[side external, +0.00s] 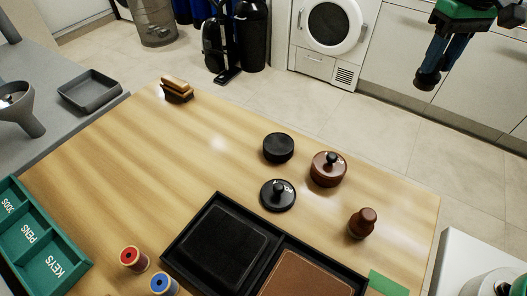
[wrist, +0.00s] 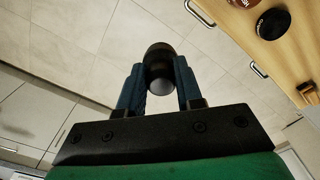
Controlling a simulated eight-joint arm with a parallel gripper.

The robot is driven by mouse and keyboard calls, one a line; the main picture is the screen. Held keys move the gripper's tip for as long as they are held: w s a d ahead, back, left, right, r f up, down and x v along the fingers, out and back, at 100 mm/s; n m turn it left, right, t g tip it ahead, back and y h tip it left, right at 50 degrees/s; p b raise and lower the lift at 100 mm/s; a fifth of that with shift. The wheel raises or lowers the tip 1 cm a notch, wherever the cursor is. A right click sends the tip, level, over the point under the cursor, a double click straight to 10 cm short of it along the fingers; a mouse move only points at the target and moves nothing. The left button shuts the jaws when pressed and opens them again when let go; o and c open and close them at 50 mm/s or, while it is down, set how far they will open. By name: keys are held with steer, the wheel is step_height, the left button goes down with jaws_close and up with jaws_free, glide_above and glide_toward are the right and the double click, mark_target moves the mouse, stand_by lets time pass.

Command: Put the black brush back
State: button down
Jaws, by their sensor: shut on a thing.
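My gripper (side external: 438,62) is at the upper right in the side external view, raised over the floor beyond the table's far right edge. It is shut on the black brush (side external: 427,80), which hangs below the fingers. In the wrist view the brush (wrist: 158,68) is a dark, rounded cylinder with a paler grey end, between the two blue fingers. A brown brush (side external: 363,223) stands upright on the table near its right edge. A black tray (side external: 171,257) on the table holds a black pad and a brown pad.
A black tin (side external: 278,147), a loose black knobbed lid (side external: 278,195) and a brown lidded tin (side external: 328,170) stand behind the tray. A wooden brush (side external: 177,91) lies at the far left. Red (side external: 134,259) and blue (side external: 163,285) spools stand left of the tray. The table's left middle is clear.

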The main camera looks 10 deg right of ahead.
steer(key=s+a+r, duration=0.5)
steer(key=s+a, duration=0.3)
steer(key=a, duration=0.1)
steer(key=f, duration=1.9)
steer(key=shift+s+f, duration=0.35)
steer(key=shift+s, duration=0.05)
steer(key=shift+f, duration=0.1)
steer(key=c, duration=0.6)
jaws_free()
